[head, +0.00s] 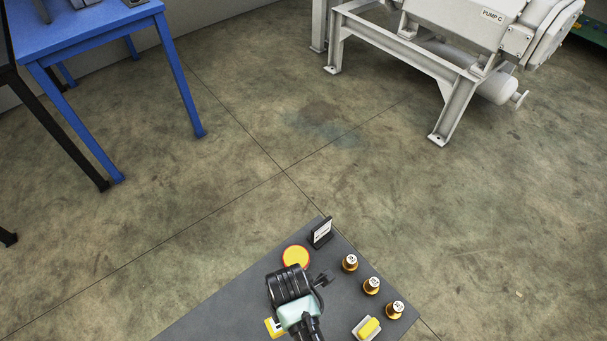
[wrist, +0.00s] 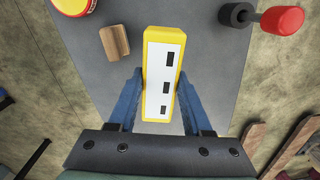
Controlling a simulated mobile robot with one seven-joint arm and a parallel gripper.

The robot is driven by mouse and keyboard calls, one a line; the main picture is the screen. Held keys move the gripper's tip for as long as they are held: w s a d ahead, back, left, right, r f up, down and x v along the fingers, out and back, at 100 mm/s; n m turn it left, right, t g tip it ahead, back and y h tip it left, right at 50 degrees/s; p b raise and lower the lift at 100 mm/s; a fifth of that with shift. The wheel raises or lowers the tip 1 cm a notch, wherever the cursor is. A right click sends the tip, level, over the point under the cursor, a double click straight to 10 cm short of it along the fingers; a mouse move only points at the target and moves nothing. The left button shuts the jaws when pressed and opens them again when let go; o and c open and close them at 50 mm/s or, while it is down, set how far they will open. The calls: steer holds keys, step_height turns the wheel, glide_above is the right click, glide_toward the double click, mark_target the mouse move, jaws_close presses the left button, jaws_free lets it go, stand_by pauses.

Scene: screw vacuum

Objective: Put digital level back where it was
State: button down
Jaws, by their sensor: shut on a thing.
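The digital level is a yellow block (wrist: 161,75) with a white face and several dark windows, in the middle of the wrist view. My gripper (wrist: 159,82) has its blue fingers on both sides of it and is shut on it. The level lies lengthwise between the fingers, its far end past the tips. I cannot tell whether it touches the grey top below. In the head view a yellow bit (head: 271,325), apparently the level, shows beside my arm at the bottom. My wrist and arm hide most of it and the fingers.
The grey table top (head: 225,310) carries a red-rimmed yellow disc (head: 296,257), a small sign (head: 321,233), several numbered brass pieces (head: 371,286) and a yellow piece on a pale base (head: 368,328). A wooden block (wrist: 114,41) and red-ended knob (wrist: 282,20) show near the level.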

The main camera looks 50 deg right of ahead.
steer(key=shift+s+d+f+n+b, duration=0.85)
steer(key=shift+s+d+f+n, duration=0.1)
steer(key=shift+d+f+n, duration=0.2)
step_height(320, 180, down, 10)
steer(key=b, duration=0.3)
steer(key=shift+d+r+b, duration=0.1)
steer(key=shift+r+b, duration=0.05)
steer(key=shift+b, duration=0.15)
steer(key=shift+c, duration=1.7)
jaws_free()
steer(key=shift+f, duration=0.2)
step_height(320, 180, up, 12)
steer(key=p, duration=0.4)
steer(key=shift+r, duration=0.2)
